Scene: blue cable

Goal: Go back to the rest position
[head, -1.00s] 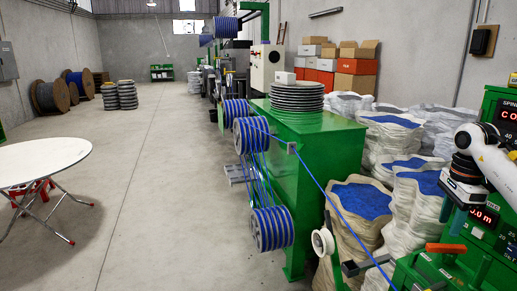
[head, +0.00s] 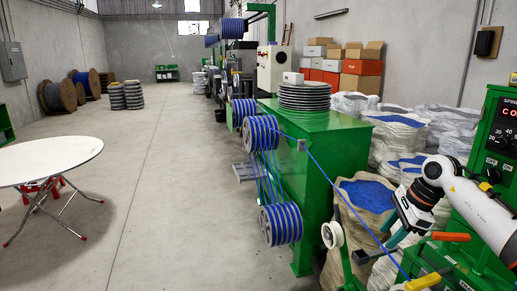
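The blue cable (head: 345,198) runs slantwise from the striped blue spools (head: 260,133) past a small white pulley (head: 332,235) toward the bottom right. My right arm comes in from the right edge. Its gripper (head: 391,232) points down near the cable, to the right of the pulley. Its teal fingers look apart, with nothing visible held between them. I cannot tell the exact gap between gripper and cable. My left gripper is not in view.
A green machine (head: 318,165) stands in the middle, with sacks of blue material (head: 368,195) beside it. A green control cabinet (head: 490,150) is at the right. A round white table (head: 45,158) is at the left. The grey floor between is clear.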

